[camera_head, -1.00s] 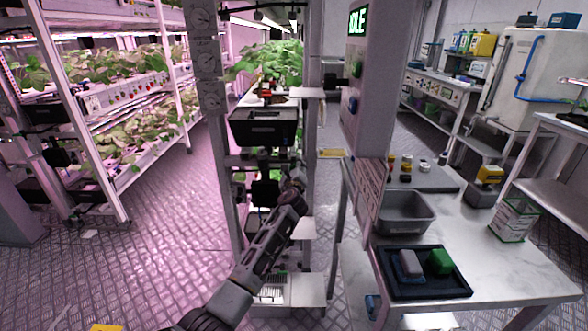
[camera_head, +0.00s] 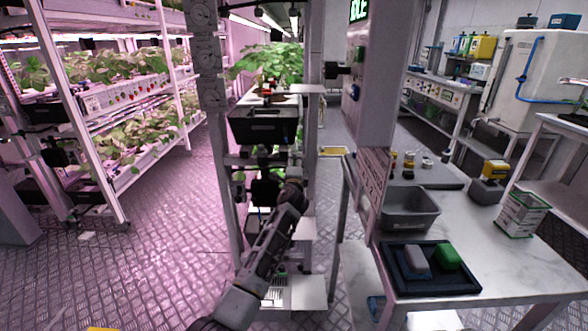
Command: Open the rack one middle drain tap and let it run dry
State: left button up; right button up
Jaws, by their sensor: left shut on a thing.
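The narrow rack (camera_head: 222,150) stands in the middle of the view, with leafy plants on top and a black bin (camera_head: 264,128) on its upper part. My left arm comes up from the bottom, and its dark gripper (camera_head: 266,190) is at the rack's middle level, just below the bin. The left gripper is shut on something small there. The middle drain tap is hidden behind my gripper and wrist, so its handle angle and any water flow cannot be seen. My right gripper is not in view.
A white table (camera_head: 530,262) at right carries a grey tub (camera_head: 408,222), a black tray (camera_head: 432,290) with a grey and a green block, and a yellow-topped device (camera_head: 490,183). Floor (camera_head: 150,250) at left is clear.

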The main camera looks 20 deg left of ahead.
pick_arm(q)
jog(key=shift+f+n, duration=0.15)
jog(key=shift+n, duration=0.25)
jog(key=o, duration=1)
jog(key=shift+s, duration=0.15)
jog(key=shift+v, duration=5.9)
jog(key=shift+n, duration=0.3)
